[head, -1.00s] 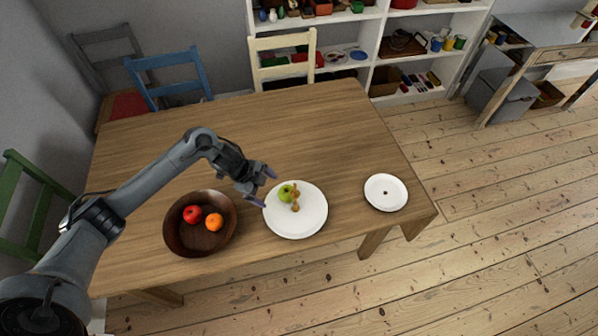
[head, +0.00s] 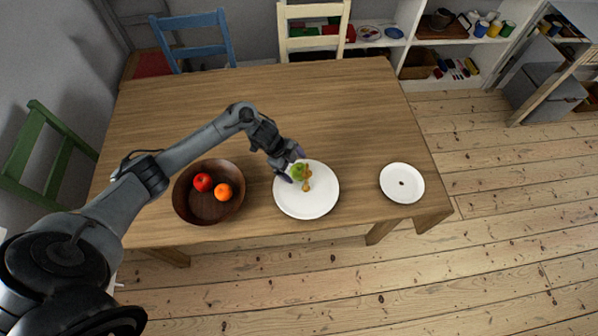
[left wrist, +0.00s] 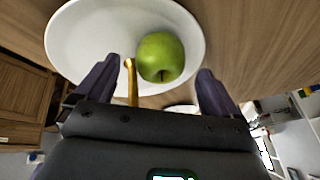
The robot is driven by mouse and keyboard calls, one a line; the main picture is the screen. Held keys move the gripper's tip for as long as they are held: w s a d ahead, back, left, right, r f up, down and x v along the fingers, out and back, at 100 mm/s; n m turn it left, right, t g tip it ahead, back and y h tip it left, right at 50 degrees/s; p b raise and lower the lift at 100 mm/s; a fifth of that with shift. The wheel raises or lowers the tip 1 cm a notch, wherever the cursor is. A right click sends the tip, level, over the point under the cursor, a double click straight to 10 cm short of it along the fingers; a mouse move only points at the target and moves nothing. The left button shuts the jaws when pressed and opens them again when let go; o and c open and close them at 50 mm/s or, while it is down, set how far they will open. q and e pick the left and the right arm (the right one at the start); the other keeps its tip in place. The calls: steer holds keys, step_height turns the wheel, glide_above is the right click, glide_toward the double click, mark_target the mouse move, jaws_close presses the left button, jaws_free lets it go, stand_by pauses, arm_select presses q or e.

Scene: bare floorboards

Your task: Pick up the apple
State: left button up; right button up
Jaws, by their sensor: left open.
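A green apple (head: 299,172) lies on a white plate (head: 317,207) near the front of the wooden table. My left gripper (head: 294,166) is open at the apple's left side, with its fingers pointing towards it. In the left wrist view the apple (left wrist: 161,57) shows between and just beyond the two fingertips (left wrist: 160,68), with gaps on both sides. A thin golden-brown object (head: 306,182) stands or lies close beside the apple; it also shows in the left wrist view (left wrist: 131,82). My right gripper is not in view.
A dark wooden bowl (head: 209,212) left of the plate holds a red fruit (head: 203,182) and an orange (head: 223,192). A smaller white plate (head: 402,190) with a small dark spot is at the right. The table's back half is clear. Chairs stand behind and left.

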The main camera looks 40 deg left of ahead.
arm_select(q)
steer(key=shift+x, duration=1.45)
steer(key=c, duration=1.2)
